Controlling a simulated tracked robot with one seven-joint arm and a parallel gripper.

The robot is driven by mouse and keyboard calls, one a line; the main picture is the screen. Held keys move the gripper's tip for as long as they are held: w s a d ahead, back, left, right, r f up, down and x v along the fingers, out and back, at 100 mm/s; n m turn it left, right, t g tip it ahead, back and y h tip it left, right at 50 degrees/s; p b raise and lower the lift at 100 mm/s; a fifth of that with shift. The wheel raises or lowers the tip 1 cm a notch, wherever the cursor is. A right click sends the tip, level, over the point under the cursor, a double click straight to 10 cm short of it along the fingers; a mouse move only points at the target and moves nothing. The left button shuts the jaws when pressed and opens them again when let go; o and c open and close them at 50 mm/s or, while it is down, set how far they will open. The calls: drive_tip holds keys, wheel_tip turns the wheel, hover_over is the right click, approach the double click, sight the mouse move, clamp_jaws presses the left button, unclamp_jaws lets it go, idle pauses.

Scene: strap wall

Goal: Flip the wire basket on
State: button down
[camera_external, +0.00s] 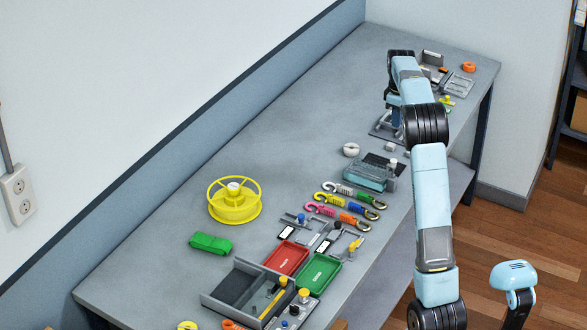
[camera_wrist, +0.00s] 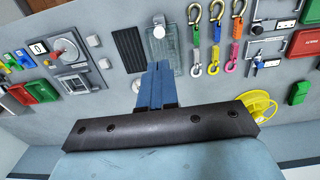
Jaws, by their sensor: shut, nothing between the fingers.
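No plain wire basket can be made out. The closest match is a see-through, mesh-like tray (camera_external: 368,178) with a white knob, mid-bench; it also shows in the wrist view (camera_wrist: 165,50), beside a dark ribbed pad (camera_wrist: 130,48). My gripper (camera_wrist: 158,66) is shut and empty, its blue fingers together. In the wrist view the fingertips overlap the near end of the tray; I cannot tell how far above the bench they are.
A dial panel (camera_wrist: 70,55) is left of my fingers in the wrist view. Coloured carabiner straps (camera_external: 345,205), a red tray (camera_external: 286,258), a green tray (camera_external: 318,273) and a yellow spool (camera_external: 234,204) lie nearer. The bench along the wall (camera_external: 290,130) is clear.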

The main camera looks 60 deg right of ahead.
sight(394, 161)
wheel_tip(394, 161, down, 14)
drive_tip(key=shift+r, duration=0.1)
idle(0.5)
drive_tip(key=shift+s+f, duration=0.1)
drive_tip(key=shift+f, duration=2.15)
wheel_tip(394, 161, up, 14)
drive_tip(key=shift+r, duration=0.25)
